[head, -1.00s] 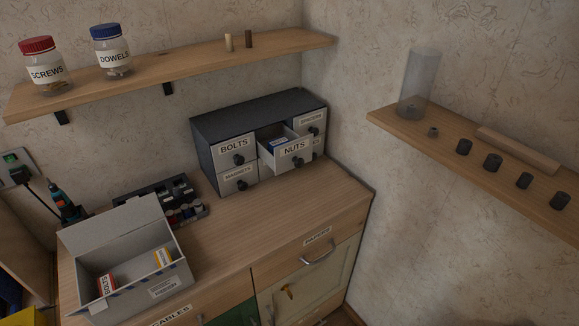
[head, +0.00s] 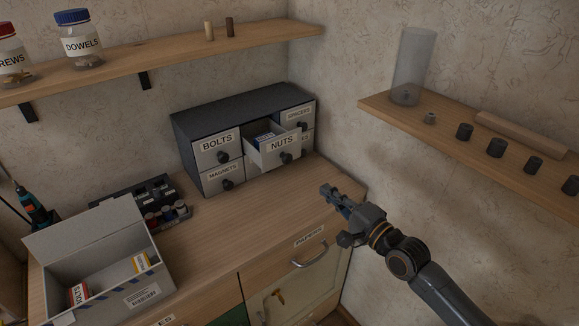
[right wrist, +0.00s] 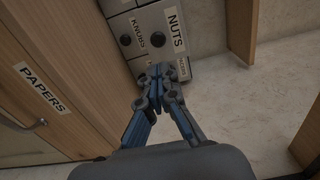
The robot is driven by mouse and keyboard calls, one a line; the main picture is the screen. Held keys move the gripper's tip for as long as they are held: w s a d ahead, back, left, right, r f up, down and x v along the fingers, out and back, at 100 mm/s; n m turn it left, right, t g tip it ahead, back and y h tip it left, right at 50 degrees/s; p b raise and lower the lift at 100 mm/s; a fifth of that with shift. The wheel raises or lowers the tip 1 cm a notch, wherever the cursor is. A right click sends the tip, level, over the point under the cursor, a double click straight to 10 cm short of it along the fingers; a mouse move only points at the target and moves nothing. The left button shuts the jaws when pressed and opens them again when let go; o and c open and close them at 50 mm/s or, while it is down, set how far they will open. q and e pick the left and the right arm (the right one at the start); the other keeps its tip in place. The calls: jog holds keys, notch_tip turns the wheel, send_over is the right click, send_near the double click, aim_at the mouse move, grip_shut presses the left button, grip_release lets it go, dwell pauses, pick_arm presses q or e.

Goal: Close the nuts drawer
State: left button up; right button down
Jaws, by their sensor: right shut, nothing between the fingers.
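The nuts drawer (head: 282,149) stands pulled out of the dark small-drawer cabinet (head: 240,103). It has a white front, a NUTS label and a dark round knob, and a blue-and-white box (head: 264,138) shows inside it. In the right wrist view the nuts drawer front (right wrist: 176,36) is ahead of the fingers. My right gripper (head: 326,191) is shut and empty, in front of the drawer and to its lower right, apart from it. It also shows in the right wrist view (right wrist: 157,72). My left gripper is not in view.
The bolts drawer (head: 216,145) beside it is closed. An open grey box (head: 104,252) and a dark tray (head: 137,198) stand on the left of the wooden counter (head: 223,231). A wall shelf (head: 470,132) with a glass cylinder (head: 413,68) is at right.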

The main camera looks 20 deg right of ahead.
aim_at(289, 159)
jog(key=p+x, duration=0.2)
jog(key=x, duration=1.1)
jog(key=shift+w+f, duration=0.15)
jog(key=shift+w, duration=0.25)
